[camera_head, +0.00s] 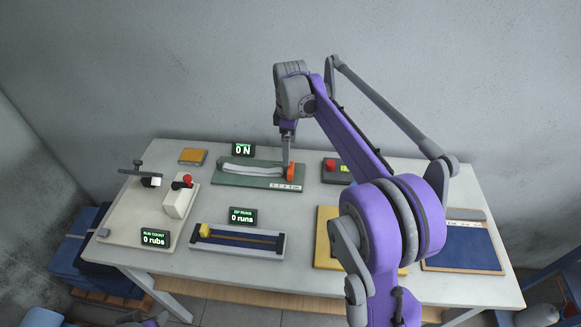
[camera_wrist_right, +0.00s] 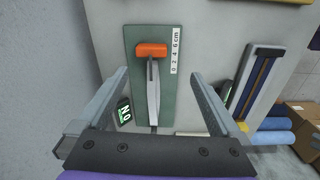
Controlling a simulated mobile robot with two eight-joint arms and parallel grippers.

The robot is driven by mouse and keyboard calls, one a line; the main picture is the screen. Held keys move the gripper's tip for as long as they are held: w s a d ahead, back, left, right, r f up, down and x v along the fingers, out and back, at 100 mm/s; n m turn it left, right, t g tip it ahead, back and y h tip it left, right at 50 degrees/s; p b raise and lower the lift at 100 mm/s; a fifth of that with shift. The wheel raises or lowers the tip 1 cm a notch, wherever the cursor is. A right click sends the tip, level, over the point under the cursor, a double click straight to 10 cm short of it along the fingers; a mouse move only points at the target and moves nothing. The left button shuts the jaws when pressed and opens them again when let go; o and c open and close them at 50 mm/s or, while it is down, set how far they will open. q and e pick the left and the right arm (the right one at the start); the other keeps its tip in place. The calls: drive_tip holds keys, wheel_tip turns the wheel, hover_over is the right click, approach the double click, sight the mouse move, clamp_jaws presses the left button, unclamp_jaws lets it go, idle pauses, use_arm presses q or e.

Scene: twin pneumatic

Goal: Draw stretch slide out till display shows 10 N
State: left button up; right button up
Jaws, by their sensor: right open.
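The stretch rig is a green board (camera_head: 225,180) at the back middle of the table, with a pale strip (camera_head: 252,171) along it and an orange slide block (camera_head: 291,172) at its right end. Its display (camera_head: 243,150) reads 0 N. My right gripper (camera_head: 287,160) is over the orange block in the head view. In the right wrist view the gripper (camera_wrist_right: 160,82) is open, its two fingers apart on either side of the strip (camera_wrist_right: 153,90). The orange block (camera_wrist_right: 151,50) and a 0 2 4 6 cm scale (camera_wrist_right: 175,50) lie beyond the fingertips. My left gripper is not seen.
A rub rig (camera_head: 135,225) with a red knob stands at the left. A slide track (camera_head: 238,240) with a yellow block is in front of the board. A dark box (camera_head: 333,169) with a red button is to its right. A blue mat (camera_head: 460,248) lies far right.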

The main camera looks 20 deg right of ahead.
sight(291, 167)
drive_tip(key=shift+n, duration=0.4)
drive_tip(key=f, duration=0.4)
drive_tip(key=w+f, duration=0.1)
drive_tip(key=f, duration=0.3)
drive_tip(key=d+f, duration=0.1)
drive_tip(key=f, duration=0.2)
drive_tip(key=shift+w+f, duration=0.4)
clamp_jaws()
